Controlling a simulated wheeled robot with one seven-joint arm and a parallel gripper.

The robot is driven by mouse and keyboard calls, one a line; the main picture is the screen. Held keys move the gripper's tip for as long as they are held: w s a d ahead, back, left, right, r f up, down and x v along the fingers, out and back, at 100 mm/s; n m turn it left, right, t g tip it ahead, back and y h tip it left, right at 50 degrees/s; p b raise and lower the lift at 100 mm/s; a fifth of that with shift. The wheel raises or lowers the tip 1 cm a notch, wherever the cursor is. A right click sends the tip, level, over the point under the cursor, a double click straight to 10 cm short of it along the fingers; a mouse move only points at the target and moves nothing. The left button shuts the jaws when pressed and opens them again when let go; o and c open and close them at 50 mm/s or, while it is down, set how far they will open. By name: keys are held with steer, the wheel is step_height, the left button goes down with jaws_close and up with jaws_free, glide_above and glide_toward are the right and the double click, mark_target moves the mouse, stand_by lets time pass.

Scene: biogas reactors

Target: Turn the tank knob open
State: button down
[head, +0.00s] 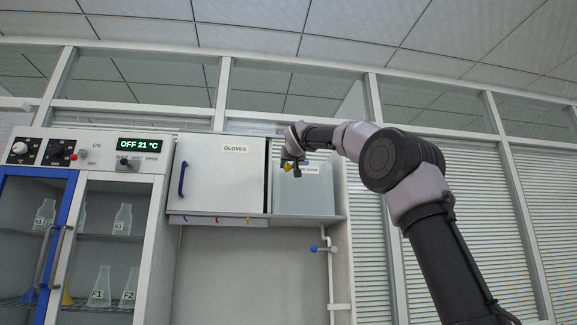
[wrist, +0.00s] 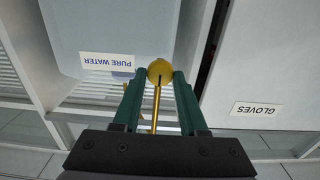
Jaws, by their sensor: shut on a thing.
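My gripper (wrist: 160,74) has its two green fingers shut on a round yellow piece (wrist: 159,71). A thin brass-coloured rod runs from this piece back between the fingers. I cannot tell whether the piece is fixed to anything. In the head view, my gripper (head: 291,168) is in front of the upper left part of the pale, see-through tank (head: 305,201). The tank also shows in the wrist view (wrist: 115,35), upside down, with a "PURE WATER" label. A blue knob (head: 314,249) sits on the white pipe below the tank.
A white "GLOVES" cabinet (head: 219,178) with a dark blue handle stands directly left of the tank. Small coloured hooks hang under it. Further left, a glass-door cabinet (head: 107,225) holds labelled flasks under a panel reading "OFF 21 °C". The wall below the tank is mostly clear.

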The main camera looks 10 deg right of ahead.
steer(key=shift+n, duration=0.3)
steer(key=n, duration=0.3)
steer(key=shift+a+n, duration=0.1)
steer(key=shift+n, duration=0.2)
steer(key=n, duration=0.4)
steer(key=shift+n, duration=0.3)
steer(key=n, duration=0.4)
steer(key=shift+a+f+n, duration=0.1)
steer(key=shift+n, duration=0.2)
steer(key=shift+f+n, duration=0.1)
steer(key=shift+n, duration=2.1)
steer(key=shift+c, duration=2.4)
jaws_free()
steer(key=shift+s, duration=0.1)
